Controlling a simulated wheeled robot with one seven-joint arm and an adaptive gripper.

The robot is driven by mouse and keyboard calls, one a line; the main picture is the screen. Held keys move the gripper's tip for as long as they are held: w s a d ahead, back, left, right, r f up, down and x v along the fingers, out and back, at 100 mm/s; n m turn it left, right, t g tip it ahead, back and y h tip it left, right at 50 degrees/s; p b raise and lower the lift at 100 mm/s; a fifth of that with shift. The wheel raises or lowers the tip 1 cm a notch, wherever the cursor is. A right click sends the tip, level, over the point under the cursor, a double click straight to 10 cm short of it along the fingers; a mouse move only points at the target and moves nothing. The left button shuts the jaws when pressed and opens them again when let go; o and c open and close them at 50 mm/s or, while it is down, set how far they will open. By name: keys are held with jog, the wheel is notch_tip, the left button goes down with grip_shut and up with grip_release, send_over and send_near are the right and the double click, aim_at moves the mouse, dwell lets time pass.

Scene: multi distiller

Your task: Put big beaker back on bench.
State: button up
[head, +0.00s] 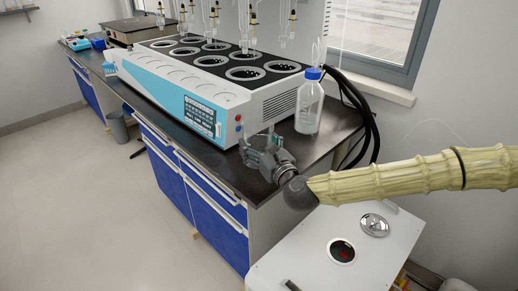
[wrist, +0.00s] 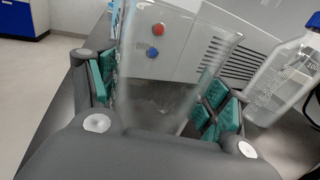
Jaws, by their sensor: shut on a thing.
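The big beaker (wrist: 170,62) is clear glass with faint markings and fills the middle of the wrist view. My gripper (wrist: 160,98) is shut on it, with green-padded fingers on its left and right sides. In the head view my gripper (head: 262,150) is at the right front part of the dark bench top (head: 262,188), close in front of the distiller. The beaker is hard to make out there against the fingers. I cannot tell whether its base touches the bench.
The white and blue distiller (head: 215,92) stands right behind the beaker. A clear bottle with a blue cap (head: 309,106) stands to the right, near dark hoses (head: 368,115). A white unit with a round opening (head: 341,251) stands below my arm. Bare bench lies along the front edge.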

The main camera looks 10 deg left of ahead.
jog(key=shift+f, duration=0.75)
jog(key=shift+f, duration=0.2)
jog(key=o, duration=1.3)
jog(key=shift+s+d+r, duration=0.1)
jog(key=shift+r, duration=0.1)
jog(key=v, duration=1.2)
